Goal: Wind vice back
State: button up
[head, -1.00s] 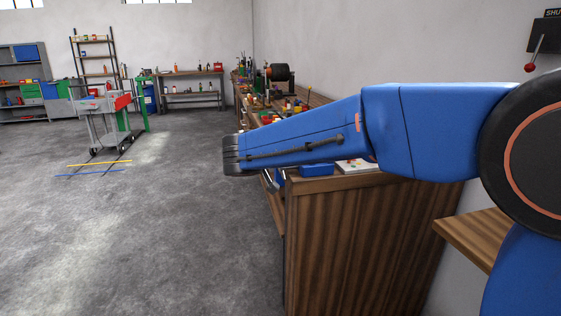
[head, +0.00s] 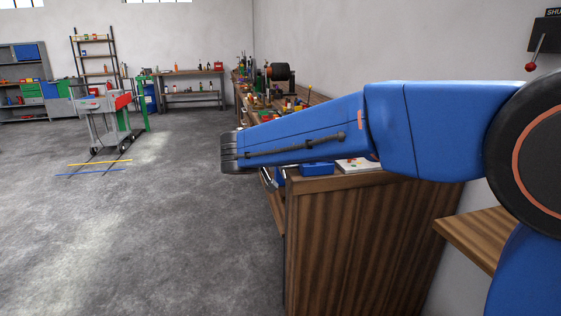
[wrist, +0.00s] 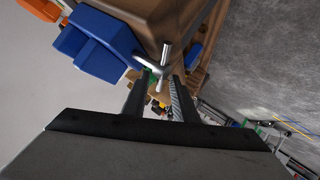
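The blue vice (wrist: 95,42) is in the upper left of the wrist view, fixed at the edge of a wooden bench. Its silver T-shaped handle (wrist: 163,66) sticks out toward the space between my fingers. My gripper (wrist: 161,82) is open, with its two dark fingers apart on either side of the handle's line. I cannot tell whether either finger touches the handle. In the head view, a blue part (head: 317,168) shows on the near bench top, and my arm hides much of the area around it.
The wooden bench (head: 365,235) stands below my arm, with tools and small parts along its top. An orange object (wrist: 40,10) lies beyond the vice. A grey trolley (head: 103,115) stands at the far left. The grey floor (head: 150,230) left of the bench is clear.

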jog(key=v, duration=1.6)
jog(key=shift+s, duration=0.25)
jog(key=shift+a, duration=0.1)
jog(key=shift+c, duration=0.2)
